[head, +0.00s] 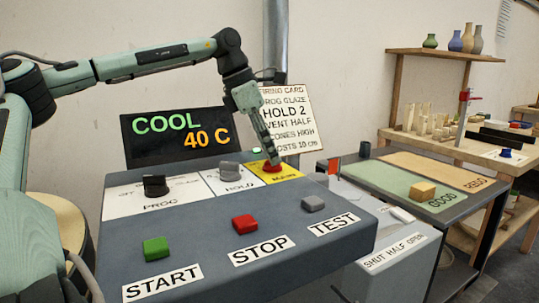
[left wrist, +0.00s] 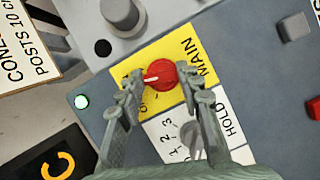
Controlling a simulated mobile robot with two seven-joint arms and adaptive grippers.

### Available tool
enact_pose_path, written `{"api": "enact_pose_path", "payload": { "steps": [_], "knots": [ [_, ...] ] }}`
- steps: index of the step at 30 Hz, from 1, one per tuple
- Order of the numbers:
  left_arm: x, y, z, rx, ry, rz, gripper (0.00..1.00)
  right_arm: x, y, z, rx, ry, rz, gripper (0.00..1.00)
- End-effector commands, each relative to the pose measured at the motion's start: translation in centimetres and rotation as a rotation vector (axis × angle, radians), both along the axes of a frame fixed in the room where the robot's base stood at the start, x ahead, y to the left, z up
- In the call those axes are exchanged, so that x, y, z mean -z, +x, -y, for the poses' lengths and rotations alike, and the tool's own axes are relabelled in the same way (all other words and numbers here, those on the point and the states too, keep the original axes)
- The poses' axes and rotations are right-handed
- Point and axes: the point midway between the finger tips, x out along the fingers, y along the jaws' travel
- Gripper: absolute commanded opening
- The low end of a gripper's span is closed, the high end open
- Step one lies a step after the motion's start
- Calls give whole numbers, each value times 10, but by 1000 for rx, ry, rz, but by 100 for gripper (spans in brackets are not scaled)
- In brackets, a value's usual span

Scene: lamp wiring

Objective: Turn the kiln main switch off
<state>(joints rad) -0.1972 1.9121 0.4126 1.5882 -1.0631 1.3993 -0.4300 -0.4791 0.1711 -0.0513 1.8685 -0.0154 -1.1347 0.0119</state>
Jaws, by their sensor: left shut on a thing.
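The kiln main switch is a red rotary knob (head: 272,168) on a yellow plate at the back right of the sloping console. In the left wrist view the red knob (left wrist: 164,76) has a white pointer line aimed toward the picture's left, and the yellow plate (left wrist: 198,47) reads MAIN. The lettering near the pointer is partly hidden by a finger. My left gripper (head: 270,158) reaches down onto the knob. Its two fingers (left wrist: 162,82) stand on either side of the knob, shut on it. My right gripper is not in view.
The grey console (head: 200,225) also has PROG (head: 155,186) and HOLD (head: 229,171) knobs and START, STOP and TEST buttons. A lit green lamp (left wrist: 82,101) is beside the plate. A display (head: 178,137) reads COOL 40 C. A firing card (head: 290,115) stands close behind the gripper.

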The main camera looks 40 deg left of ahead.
Motion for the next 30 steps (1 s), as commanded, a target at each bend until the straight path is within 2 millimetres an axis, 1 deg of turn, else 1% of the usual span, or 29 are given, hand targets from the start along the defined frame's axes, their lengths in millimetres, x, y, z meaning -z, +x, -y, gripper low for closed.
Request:
{"api": "enact_pose_path", "payload": {
  "steps": [5, 14, 21, 28, 29, 30],
  "knots": [
    [1, -1, 1, -166, 5, 5, 6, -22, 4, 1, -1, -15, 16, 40],
    [2, -1, 2, -452, 6, 4, 6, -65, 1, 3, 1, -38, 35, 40],
    [2, -1, 4, -679, 7, 4, 6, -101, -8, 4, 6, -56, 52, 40],
    [1, -1, 5, -871, 5, 4, 6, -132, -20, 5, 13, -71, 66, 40],
    [1, -1, 5, -893, 5, 4, 6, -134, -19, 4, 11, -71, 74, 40],
    [1, -1, 5, -920, 5, 5, 6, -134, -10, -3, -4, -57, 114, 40]
  ]
}}
